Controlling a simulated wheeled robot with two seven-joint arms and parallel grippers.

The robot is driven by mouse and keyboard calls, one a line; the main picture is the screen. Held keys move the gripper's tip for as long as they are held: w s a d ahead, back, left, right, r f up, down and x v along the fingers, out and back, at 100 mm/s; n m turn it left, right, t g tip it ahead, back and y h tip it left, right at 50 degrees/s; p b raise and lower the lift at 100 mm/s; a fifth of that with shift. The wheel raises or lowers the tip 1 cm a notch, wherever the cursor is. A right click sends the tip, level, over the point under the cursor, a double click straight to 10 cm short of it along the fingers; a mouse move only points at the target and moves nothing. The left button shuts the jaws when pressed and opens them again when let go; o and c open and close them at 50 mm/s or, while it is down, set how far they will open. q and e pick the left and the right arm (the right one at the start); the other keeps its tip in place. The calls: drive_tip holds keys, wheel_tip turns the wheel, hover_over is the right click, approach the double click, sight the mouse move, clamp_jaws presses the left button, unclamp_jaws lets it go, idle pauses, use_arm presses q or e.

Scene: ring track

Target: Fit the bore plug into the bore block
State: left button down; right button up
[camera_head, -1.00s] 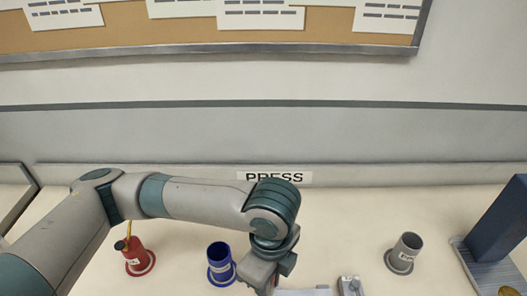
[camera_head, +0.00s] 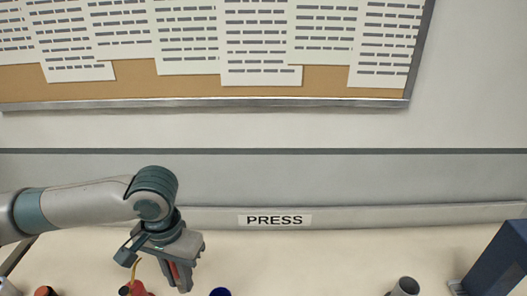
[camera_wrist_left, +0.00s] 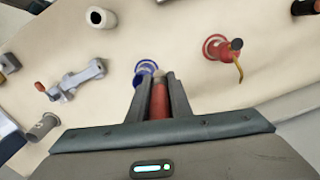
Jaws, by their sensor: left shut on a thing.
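My left gripper (camera_head: 180,286) points down over the bench in the head view, between the red and blue holders. It is shut on a red cylinder with a pale tip, which I take to be the bore plug (camera_wrist_left: 159,103); it shows between the fingers in the left wrist view. Just beyond the fingertips there is a blue round flanged holder (camera_wrist_left: 144,76), partly hidden by the gripper. I cannot tell for certain which thing is the bore block; a grey fixture (camera_wrist_left: 78,80) lies on the bench in the wrist view. My right gripper is not in view.
A red holder with a yellow lever (camera_wrist_left: 219,48) stands near the blue one. A grey cup (camera_head: 405,286) and a dark blue upright block (camera_head: 499,262) stand at the right. A white hollow cylinder (camera_wrist_left: 100,17) is on the bench. A wall with a "PRESS" sign (camera_head: 274,219) stands behind.

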use_arm(q)
drive_tip(key=a+n, duration=0.1)
drive_tip(key=r+n, duration=0.1)
drive_tip(key=a+n, duration=0.1)
drive_tip(key=shift+w+a+r, duration=0.2)
drive_tip(key=shift+a+r, duration=0.05)
drive_tip(key=shift+a, duration=0.1)
wheel_tip(320, 180, down, 5)
drive_tip(key=b, duration=0.4)
drive_tip(key=shift+b, duration=0.3)
drive_tip(key=shift+f, duration=0.1)
drive_tip(key=s+f, duration=0.1)
drive_tip(key=f, duration=0.4)
drive_tip(key=s+f, duration=0.1)
drive_tip(key=f, duration=0.4)
drive_tip(key=s+f, duration=0.2)
drive_tip(key=f, duration=0.2)
drive_tip(key=shift+f, duration=0.4)
